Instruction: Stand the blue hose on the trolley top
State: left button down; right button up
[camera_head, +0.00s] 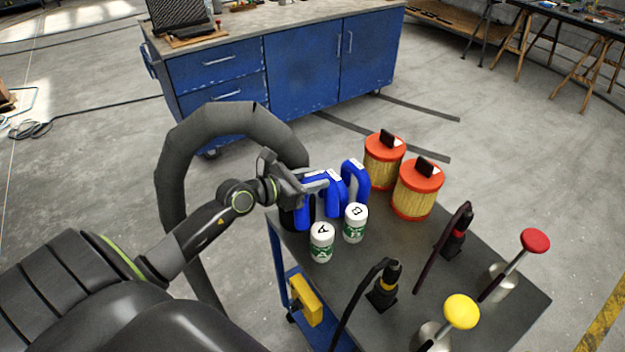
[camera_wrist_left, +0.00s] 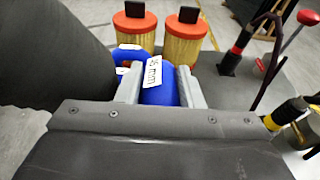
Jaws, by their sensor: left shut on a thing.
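Several blue bent hose pieces (camera_head: 356,176) are grouped at the trolley's far left corner, close together. My left gripper (camera_head: 318,184) reaches over that corner and is shut on one blue hose. In the left wrist view the held hose (camera_wrist_left: 158,95) is between the two grey fingers, with a white label ending in "mm". Another blue hose (camera_wrist_left: 130,54) is just beyond it. The trolley top (camera_head: 390,262) is dark grey. The gripper hides part of the held hose, and I cannot tell whether its lower end touches the top. My right gripper is not in view.
Two orange-capped filters (camera_head: 417,192) stand right of the hoses. White bottles A (camera_head: 321,243) and B (camera_head: 355,223) stand in front. Red-knobbed (camera_head: 534,241) and yellow-knobbed (camera_head: 461,309) tools stand toward the near right. A thick dark hose (camera_head: 175,180) arches behind my left arm.

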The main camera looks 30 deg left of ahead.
pick_arm(q)
jog(key=shift+f+b, duration=0.45)
jog(key=shift+f, duration=0.15)
jog(key=c, duration=1)
grip_release()
jog(key=shift+o, duration=0.2)
jog(key=shift+r+p, duration=0.45)
jog(key=shift+r, duration=0.1)
jog(key=shift+s+a+r, duration=0.1)
jog(key=shift+s+r, duration=0.05)
jog(key=shift+s, duration=0.05)
jog(key=v, duration=1.1)
jog(key=shift+s, duration=0.3)
